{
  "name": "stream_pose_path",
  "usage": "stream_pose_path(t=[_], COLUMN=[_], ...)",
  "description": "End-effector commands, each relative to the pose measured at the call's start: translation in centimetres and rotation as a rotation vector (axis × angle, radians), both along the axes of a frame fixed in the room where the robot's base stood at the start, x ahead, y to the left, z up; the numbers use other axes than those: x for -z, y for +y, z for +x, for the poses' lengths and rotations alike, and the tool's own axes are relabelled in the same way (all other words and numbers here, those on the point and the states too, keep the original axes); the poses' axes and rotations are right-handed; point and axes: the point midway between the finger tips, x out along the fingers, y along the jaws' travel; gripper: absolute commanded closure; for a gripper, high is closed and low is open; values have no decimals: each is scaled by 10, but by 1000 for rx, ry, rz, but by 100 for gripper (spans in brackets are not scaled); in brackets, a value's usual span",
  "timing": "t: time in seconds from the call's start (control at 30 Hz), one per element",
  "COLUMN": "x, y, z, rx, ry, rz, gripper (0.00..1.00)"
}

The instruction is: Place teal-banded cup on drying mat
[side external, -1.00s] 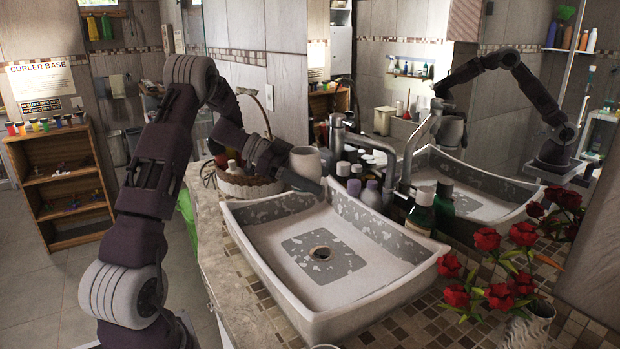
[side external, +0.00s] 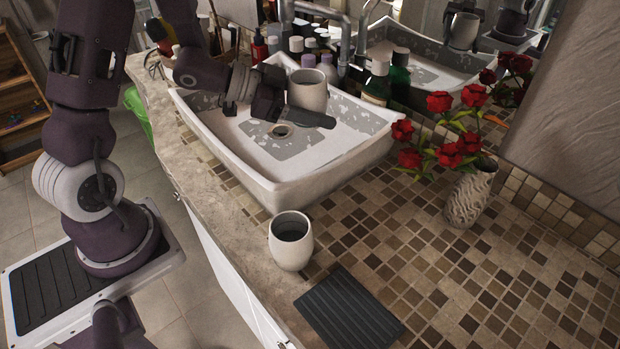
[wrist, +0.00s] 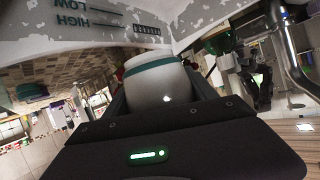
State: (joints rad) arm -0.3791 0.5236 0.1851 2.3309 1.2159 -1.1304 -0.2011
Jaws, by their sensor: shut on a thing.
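The teal-banded cup (wrist: 160,80) is pale with a teal ring near its rim in the wrist view. In the side view the held cup (side external: 307,88) is upright above the sink, with its band not visible. My gripper (side external: 306,110) is shut on it, with a dark finger across its lower near side. The drying mat (side external: 350,308) is a dark ribbed rectangle lying empty on the tiled counter, at the bottom of the side view. My gripper is well behind the mat. A second pale cup (side external: 290,243), with no band visible, stands upright just behind the mat's left end.
The sink's raised rim (side external: 272,197) lies between the held cup and the mat. A ribbed vase (side external: 470,195) with red roses stands to the right. Bottles (side external: 378,82) and the faucet (side external: 345,40) line the back. Tiled counter right of the mat is clear.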

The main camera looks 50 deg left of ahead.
Motion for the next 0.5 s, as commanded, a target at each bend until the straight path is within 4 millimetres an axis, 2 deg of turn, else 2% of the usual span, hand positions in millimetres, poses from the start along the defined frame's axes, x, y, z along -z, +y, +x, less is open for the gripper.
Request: stream_pose_path(t=[0.03,0.1,0.27,0.37,0.5], x=[-14,-26,-32,-24,-8], y=[-1,1,16,42,97], z=[-1,-3,1,21,57], rx=[-71,-169,-284,-329,-418], ry=[-6,0,10,11,11], rz=[-4,-14,-25,-15,-6], gripper=[100,100,100,100,100])
